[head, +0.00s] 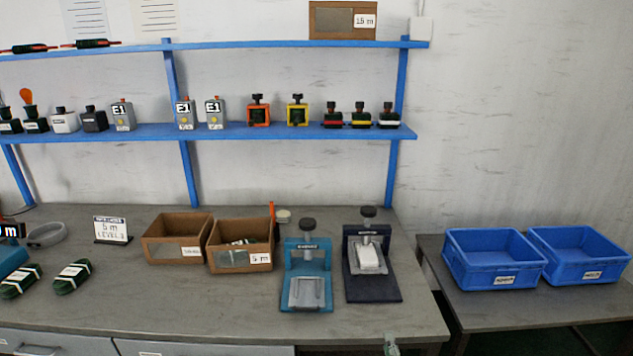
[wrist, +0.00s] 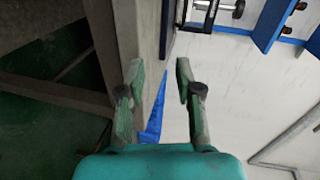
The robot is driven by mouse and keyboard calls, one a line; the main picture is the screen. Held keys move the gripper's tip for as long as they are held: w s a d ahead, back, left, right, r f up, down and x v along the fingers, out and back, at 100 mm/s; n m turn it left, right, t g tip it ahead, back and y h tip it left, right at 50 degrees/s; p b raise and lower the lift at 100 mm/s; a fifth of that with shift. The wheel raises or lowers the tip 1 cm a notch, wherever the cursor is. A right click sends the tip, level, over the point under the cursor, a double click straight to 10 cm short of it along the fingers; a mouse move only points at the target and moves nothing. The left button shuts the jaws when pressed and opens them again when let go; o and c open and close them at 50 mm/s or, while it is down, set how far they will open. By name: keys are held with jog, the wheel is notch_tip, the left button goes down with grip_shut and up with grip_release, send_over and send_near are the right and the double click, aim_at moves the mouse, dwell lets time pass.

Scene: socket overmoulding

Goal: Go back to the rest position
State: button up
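My gripper (wrist: 160,75) shows in the wrist view with its two green-grey fingers spread apart and nothing between them. It is open and empty. Past the fingers are a table edge and leg, a dark green floor, and a pale wall with blue shelf parts. In the head view, a small grey-green piece at the bottom edge (head: 391,345), in front of the bench, looks like the tip of my gripper. The rest of my arm is out of that view.
The workbench (head: 180,312) carries a teal press (head: 306,260), a dark blue press (head: 368,288) holding a white piece, and two brown boxes (head: 160,252) (head: 225,262). Blue crates (head: 475,272) (head: 560,267) stand on a side table. Blue shelves (head: 270,133) hang behind.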

jog(key=s+f+n, duration=0.3)
jog(key=s+n, duration=0.1)
jog(key=s, duration=1.1)
jog(key=s+f+n, duration=0.2)
jog(key=s+n, duration=0.2)
jog(key=s, duration=1.1)
jog(key=s+r+n, duration=0.4)
jog(key=s+r, duration=0.3)
jog(key=s, duration=0.4)
jog(key=s+r+n, duration=0.5)
jog(key=s+r, duration=0.2)
jog(key=s, duration=0.5)
jog(key=shift+a+g, duration=0.3)
jog(key=shift+g, duration=0.1)
